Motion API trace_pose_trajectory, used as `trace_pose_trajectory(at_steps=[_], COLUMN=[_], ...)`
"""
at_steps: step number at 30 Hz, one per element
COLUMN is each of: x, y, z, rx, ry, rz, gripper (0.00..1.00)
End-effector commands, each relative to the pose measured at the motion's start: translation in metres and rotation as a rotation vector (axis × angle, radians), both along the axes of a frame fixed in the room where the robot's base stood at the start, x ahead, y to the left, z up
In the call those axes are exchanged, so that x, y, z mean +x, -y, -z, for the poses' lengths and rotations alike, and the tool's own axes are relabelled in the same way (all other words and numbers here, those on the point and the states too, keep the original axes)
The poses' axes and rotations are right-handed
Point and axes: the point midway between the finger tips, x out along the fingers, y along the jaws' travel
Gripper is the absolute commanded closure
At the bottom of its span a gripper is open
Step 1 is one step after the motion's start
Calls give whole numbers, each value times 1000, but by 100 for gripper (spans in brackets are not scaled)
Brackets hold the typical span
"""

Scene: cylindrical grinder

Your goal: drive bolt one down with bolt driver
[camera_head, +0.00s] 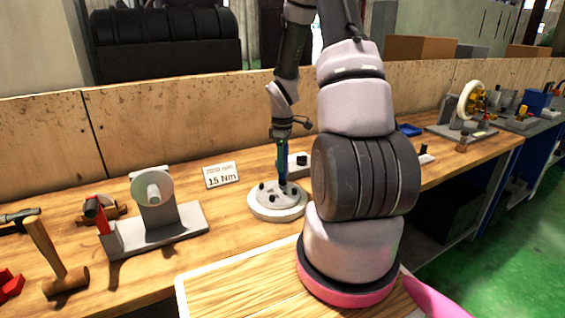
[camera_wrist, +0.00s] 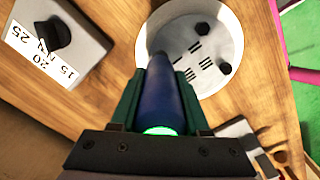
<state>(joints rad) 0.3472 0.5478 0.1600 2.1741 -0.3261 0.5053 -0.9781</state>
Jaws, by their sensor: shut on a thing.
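My gripper (camera_head: 282,137) is shut on the blue bolt driver (camera_head: 283,165), which points down at the round fixture. In the wrist view the bolt driver (camera_wrist: 172,100) sits between the green fingers, with a bright green ring at its near end. The fixture (camera_head: 277,207) is a white disc with a grey plate on top. Two dark bolts (camera_wrist: 204,28) (camera_wrist: 225,68) stand out of the plate in the wrist view. The driver hides part of the plate and its own tip, so I cannot tell whether it touches a bolt. Which bolt is bolt one is not marked legibly.
A dial box (camera_wrist: 60,38) marked 15, 20 and 25 stands beside the fixture. A sign (camera_head: 221,175) reads 15 Nm. A grey bench stand (camera_head: 155,225) and a hammer (camera_head: 55,255) are at left. A wooden backboard (camera_head: 150,130) runs behind the bench.

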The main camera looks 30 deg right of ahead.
Motion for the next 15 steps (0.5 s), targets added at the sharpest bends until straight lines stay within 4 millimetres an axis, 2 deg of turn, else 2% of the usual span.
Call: trace_pose_trajectory(at_steps=[15], x=[2], y=[0], z=[-31], rx=[-1], ry=[6], rz=[-1], gripper=[100])
